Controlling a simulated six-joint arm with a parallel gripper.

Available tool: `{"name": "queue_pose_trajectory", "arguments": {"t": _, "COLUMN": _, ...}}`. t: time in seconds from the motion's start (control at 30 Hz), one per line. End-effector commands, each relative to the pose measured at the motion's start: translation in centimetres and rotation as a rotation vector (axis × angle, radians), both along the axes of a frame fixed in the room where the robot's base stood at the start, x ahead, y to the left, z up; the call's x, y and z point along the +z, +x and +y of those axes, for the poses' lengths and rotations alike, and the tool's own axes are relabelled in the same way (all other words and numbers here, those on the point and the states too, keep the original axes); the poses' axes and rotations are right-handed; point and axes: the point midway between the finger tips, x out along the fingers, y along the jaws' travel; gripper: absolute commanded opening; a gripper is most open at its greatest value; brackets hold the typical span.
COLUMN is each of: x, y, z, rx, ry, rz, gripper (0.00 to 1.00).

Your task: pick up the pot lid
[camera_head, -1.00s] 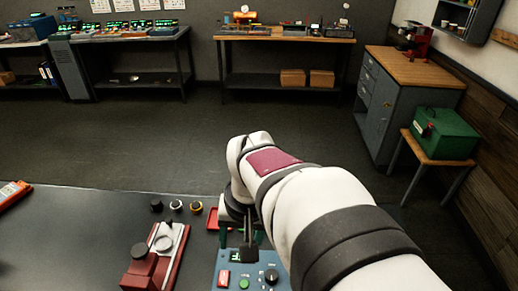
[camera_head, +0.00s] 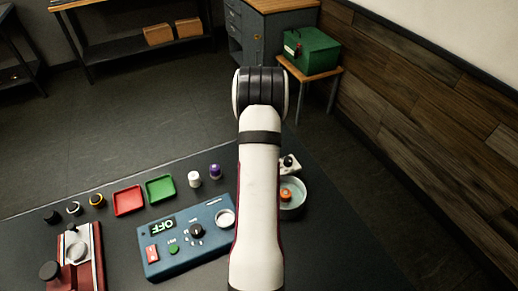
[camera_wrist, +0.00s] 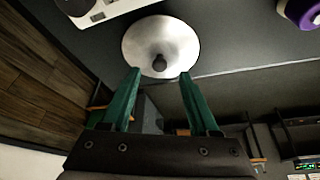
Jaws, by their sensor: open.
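The pot lid (camera_wrist: 178,38) shows in the wrist view as a round, shiny silver disc with a dark knob in its middle. It lies near the edge of the dark table. My gripper (camera_wrist: 159,75) has two green fingers spread wide, with nothing between them. In the picture, the fingertips sit just below the lid, one on each side of its knob; the remaining gap is hard to judge. In the head view, my arm hides the gripper and the lid. A round, pale metal pot (camera_head: 297,206) with an orange item inside stands right of my arm.
A white device with a dark knob (camera_wrist: 100,9) is beside the lid, and a purple-topped bottle (camera_wrist: 301,12) is on its other side. A blue control box (camera_head: 183,259), red tray (camera_head: 128,201) and green tray (camera_head: 160,188) lie left of my arm.

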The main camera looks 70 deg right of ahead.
Motion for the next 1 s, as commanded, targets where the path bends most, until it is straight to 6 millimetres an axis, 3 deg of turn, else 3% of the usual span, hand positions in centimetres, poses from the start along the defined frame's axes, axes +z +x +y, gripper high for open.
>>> {"name": "queue_pose_trajectory", "arguments": {"t": 0.17, "x": -2.8, "y": 0.3, "z": -1.1, "rx": 0.0, "ry": 0.001, "rz": 0.002, "gripper": 0.61}}
{"name": "queue_pose_trajectory", "arguments": {"t": 0.4, "x": -3.0, "y": 0.4, "z": -1.2, "rx": 0.0, "ry": 0.0, "rz": 0.001, "gripper": 0.61}}
{"name": "queue_pose_trajectory", "arguments": {"t": 0.73, "x": -3.0, "y": 0.4, "z": -1.2, "rx": 0.0, "ry": 0.001, "rz": 0.001, "gripper": 0.02}}
{"name": "queue_pose_trajectory", "arguments": {"t": 1.0, "x": -3.0, "y": 0.4, "z": -1.2, "rx": 0.0, "ry": 0.001, "rz": 0.001, "gripper": 0.0}}
